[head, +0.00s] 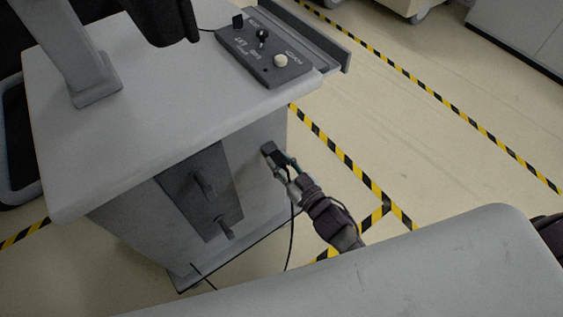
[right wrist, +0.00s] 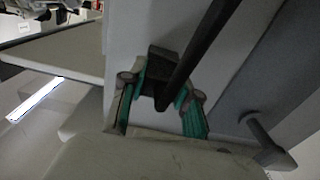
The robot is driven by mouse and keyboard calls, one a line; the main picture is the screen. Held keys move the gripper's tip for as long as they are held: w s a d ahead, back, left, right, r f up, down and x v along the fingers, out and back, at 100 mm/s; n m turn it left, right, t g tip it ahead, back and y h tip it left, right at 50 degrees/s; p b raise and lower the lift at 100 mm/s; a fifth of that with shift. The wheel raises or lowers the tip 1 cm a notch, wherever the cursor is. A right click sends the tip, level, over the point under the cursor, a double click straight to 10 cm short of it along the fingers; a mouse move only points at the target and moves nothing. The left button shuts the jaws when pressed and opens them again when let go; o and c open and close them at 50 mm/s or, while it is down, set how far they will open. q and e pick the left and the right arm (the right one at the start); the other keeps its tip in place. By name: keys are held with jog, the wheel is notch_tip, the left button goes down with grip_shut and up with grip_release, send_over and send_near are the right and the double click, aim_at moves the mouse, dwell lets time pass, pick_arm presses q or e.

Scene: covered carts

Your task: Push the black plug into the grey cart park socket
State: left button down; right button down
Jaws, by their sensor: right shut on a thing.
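My right gripper (head: 283,168) is at the side wall of the grey cart, with its fingers shut on the black plug. In the right wrist view the green-padded fingers sit on both sides of the black plug (right wrist: 160,96), and its black cable crosses in front. A dark block (right wrist: 166,58) lies just beyond the plug against the cart wall; it also shows in the head view (head: 269,149). I cannot tell whether it is the socket or part of the plug, nor how far the plug is seated. My left gripper is not in view.
The grey cart (head: 140,110) has a control panel (head: 262,50) with knobs on top and a dark recessed side panel (head: 200,190) with protruding handles. The cable (head: 291,235) hangs down beside the cart. Yellow-black floor tape (head: 340,150) runs past; open floor lies to the right.

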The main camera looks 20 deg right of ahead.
jog(key=c, duration=0.8)
grip_release()
jog(key=shift+o, duration=0.2)
jog(key=v, duration=1.2)
